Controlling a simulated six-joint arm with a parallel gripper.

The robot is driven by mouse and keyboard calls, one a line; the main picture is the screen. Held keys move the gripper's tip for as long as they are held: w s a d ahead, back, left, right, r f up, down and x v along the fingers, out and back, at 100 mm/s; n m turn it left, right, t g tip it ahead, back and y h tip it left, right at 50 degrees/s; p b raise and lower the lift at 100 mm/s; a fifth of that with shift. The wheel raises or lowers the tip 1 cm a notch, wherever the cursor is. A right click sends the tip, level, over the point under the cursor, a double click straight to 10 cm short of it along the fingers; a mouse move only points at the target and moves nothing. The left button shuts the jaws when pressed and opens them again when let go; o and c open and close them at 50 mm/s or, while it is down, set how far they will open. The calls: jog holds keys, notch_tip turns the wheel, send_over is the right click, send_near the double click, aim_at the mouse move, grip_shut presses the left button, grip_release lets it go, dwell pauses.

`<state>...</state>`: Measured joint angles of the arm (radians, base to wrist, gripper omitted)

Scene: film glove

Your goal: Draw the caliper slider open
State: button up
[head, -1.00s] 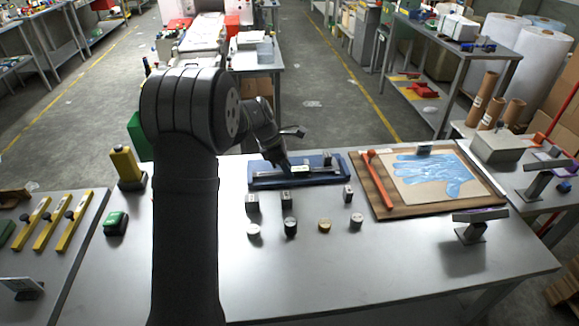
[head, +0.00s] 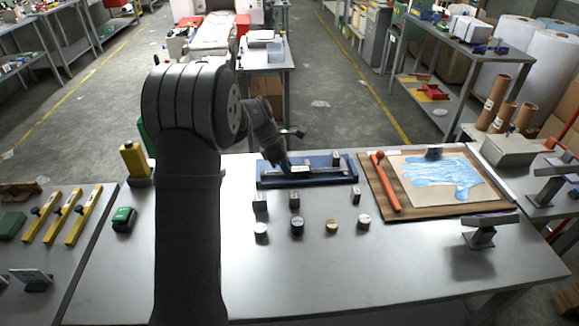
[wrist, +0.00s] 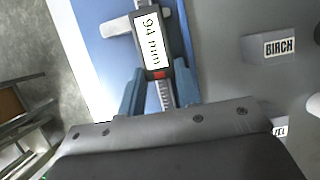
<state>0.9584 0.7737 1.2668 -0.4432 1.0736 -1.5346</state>
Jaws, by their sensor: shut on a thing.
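The caliper lies along a blue tray (head: 265,181) at the back of the bench. Its slider carries a small lit display (head: 300,168). My gripper (head: 284,166) reaches down onto the slider from the left. In the wrist view, my gripper's two blue fingers (wrist: 158,92) stand on either side of the slider, shut on it just below its display (wrist: 151,38). The display seems to read 94 mm. The graduated beam (wrist: 166,93) shows between the fingers. The far jaw ends are partly cut off at the top of the wrist view.
Small labelled blocks (head: 260,201) and several round discs (head: 297,225) stand in front of the tray. A small block (head: 336,158) is at its right end. A wooden board (head: 385,203) with a red stick and a blue glove shape lies to the right.

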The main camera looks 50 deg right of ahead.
jog(key=shift+w+a, duration=0.2)
dwell(0.3)
jog(key=o, duration=1.1)
jog(key=shift+s, duration=0.1)
jog(key=v, duration=1.7)
jog(key=shift+r, duration=0.25)
jog(key=shift+f, duration=0.1)
jog(key=x, duration=1.7)
jog(key=shift+f, duration=0.15)
